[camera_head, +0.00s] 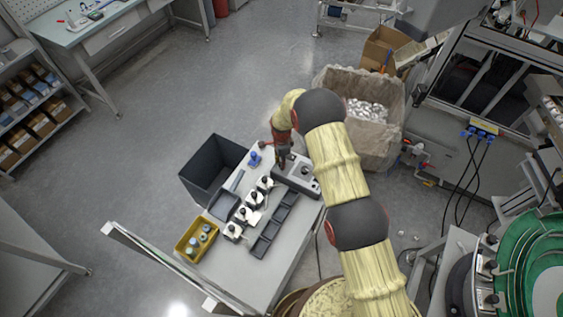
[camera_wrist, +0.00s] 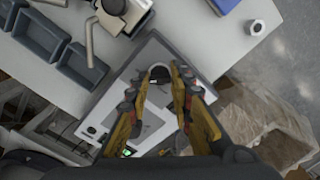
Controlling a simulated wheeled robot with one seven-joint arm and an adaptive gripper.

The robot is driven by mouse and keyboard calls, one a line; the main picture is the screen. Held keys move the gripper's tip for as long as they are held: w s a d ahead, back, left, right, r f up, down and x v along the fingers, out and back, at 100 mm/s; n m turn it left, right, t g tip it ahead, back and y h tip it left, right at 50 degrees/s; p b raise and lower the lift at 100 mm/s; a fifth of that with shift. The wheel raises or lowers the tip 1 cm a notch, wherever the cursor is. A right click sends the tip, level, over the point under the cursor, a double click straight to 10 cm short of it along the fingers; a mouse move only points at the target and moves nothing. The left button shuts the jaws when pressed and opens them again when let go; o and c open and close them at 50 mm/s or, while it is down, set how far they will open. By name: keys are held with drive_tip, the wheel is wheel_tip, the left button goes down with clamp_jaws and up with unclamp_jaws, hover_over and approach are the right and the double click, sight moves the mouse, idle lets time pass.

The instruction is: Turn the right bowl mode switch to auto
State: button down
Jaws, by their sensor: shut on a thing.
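A grey control box (camera_head: 297,176) with a pale top sits at the far right end of the table. In the wrist view the panel top (camera_wrist: 113,117) lies beneath my fingers, and a dark round knob (camera_wrist: 159,74) shows between the fingertips. My gripper (camera_wrist: 161,80) points down at the box, its two fingers closed in on this knob, one on each side. In the head view my gripper (camera_head: 285,160) is at the box's far end, partly covering it. The knob's pointer and the panel's lettering are too small to read.
Several small white units with dark knobs (camera_head: 249,216) and dark trays (camera_head: 268,236) stand beside the box. A yellow bin (camera_head: 184,245), a black bin (camera_head: 193,172) and a blue part (camera_head: 254,160) are to the left. A large carton (camera_head: 391,140) stands behind.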

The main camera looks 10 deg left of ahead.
drive_tip(key=shift+f+n+b, duration=0.1)
drive_tip(key=shift+n+b, duration=0.2)
drive_tip(key=shift+b, duration=0.2)
drive_tip(key=n+b, duration=0.2)
drive_tip(key=b, duration=0.1)
drive_tip(key=shift+f+n, duration=0.1)
drive_tip(key=shift+n, duration=0.3)
drive_tip(key=n+b, duration=0.7)
drive_tip(key=n, duration=0.3)
drive_tip(key=shift+b, duration=0.35)
drive_tip(key=shift+r+n+b, duration=0.2)
drive_tip(key=shift+n+b, duration=0.65)
drive_tip(key=shift+n, duration=1.35)
drive_tip(key=c, duration=1.6)
unclamp_jaws()
